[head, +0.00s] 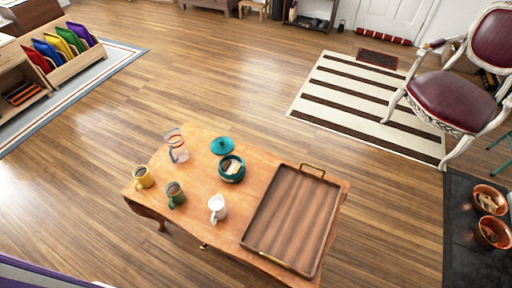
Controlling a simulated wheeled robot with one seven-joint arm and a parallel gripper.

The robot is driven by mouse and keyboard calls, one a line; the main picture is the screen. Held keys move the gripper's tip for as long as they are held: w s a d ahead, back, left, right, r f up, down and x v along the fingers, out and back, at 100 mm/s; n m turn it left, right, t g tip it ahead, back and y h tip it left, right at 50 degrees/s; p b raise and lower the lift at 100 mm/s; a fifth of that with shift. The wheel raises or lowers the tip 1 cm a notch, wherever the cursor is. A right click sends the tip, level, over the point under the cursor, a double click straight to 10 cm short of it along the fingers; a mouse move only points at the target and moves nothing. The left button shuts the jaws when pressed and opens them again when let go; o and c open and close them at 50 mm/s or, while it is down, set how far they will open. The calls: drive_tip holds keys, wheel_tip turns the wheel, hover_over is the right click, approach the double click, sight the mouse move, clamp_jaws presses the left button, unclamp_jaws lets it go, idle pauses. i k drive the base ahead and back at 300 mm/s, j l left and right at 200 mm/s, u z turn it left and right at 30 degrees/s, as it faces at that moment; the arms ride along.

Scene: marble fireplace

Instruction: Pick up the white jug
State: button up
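The white jug (217,209) stands upright on a small wooden table (205,150), near the table's front edge and just left of a wooden tray. It looks small from here, and its handle is hard to make out. Nothing is touching it that I can see. My gripper does not show in the head view.
On the table are a brass-handled tray (292,222), a green mug (175,194), a yellow mug (143,177), a clear glass pitcher (178,147), a teal pot (231,169) and its lid (222,146). Open floor surrounds the table. A red chair (455,100) stands at the right.

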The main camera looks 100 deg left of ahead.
sight(217, 212)
drive_tip(key=u, duration=0.85)
drive_tip(key=k+j+u, duration=0.1)
drive_tip(key=u, duration=0.8)
drive_tip(key=j+u, duration=0.1)
drive_tip(key=u, duration=0.3)
drive_tip(key=j+u, duration=0.1)
drive_tip(key=u, duration=0.75)
